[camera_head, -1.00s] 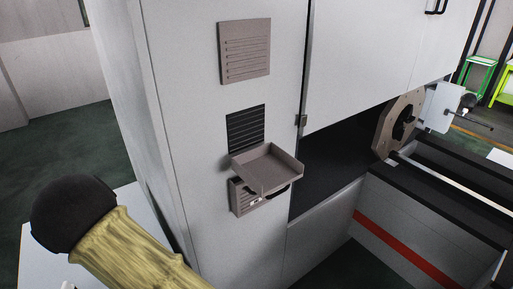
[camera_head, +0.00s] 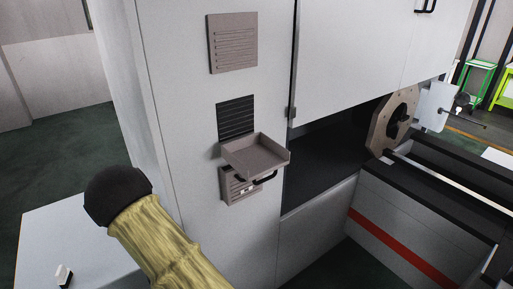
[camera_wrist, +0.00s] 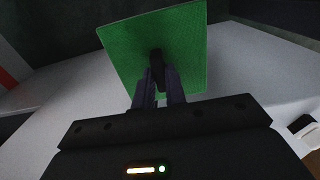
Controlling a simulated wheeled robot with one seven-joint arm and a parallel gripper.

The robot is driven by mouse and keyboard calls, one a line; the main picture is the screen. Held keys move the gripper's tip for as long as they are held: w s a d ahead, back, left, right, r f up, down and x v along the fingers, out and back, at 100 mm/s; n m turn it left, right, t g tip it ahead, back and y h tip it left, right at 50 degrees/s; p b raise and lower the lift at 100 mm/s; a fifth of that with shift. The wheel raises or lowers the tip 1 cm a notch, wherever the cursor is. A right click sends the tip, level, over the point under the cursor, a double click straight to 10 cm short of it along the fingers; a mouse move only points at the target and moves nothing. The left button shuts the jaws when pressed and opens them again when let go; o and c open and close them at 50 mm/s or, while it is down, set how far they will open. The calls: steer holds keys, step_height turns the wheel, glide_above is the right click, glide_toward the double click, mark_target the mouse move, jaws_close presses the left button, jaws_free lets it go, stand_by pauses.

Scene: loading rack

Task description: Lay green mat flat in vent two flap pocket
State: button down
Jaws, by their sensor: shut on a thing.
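The green mat (camera_wrist: 185,35) is a flat square panel in the wrist view. My gripper (camera_wrist: 158,75) is shut on it near its lower edge, with a small dark piece between the fingers over the mat. In the head view my gripper and the mat do not show; only my covered arm is at lower left. The open flap pocket (camera_head: 254,155) is a grey-brown tray folded out from the cabinet, below a black louvred vent (camera_head: 236,121). It looks empty. A closed slatted vent cover (camera_head: 232,43) is above it.
The tall pale cabinet (camera_head: 180,90) carries the vents. A white table (camera_head: 65,235) with a small black and white object (camera_head: 64,275) stands at lower left. A machine with a rail (camera_head: 440,180) and a red stripe is on the right.

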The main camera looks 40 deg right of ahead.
steer(key=d+f+b, duration=0.2)
steer(key=d+f, duration=0.4)
steer(key=f, duration=0.1)
steer(key=shift+d+f, duration=0.15)
steer(key=shift+w, duration=0.1)
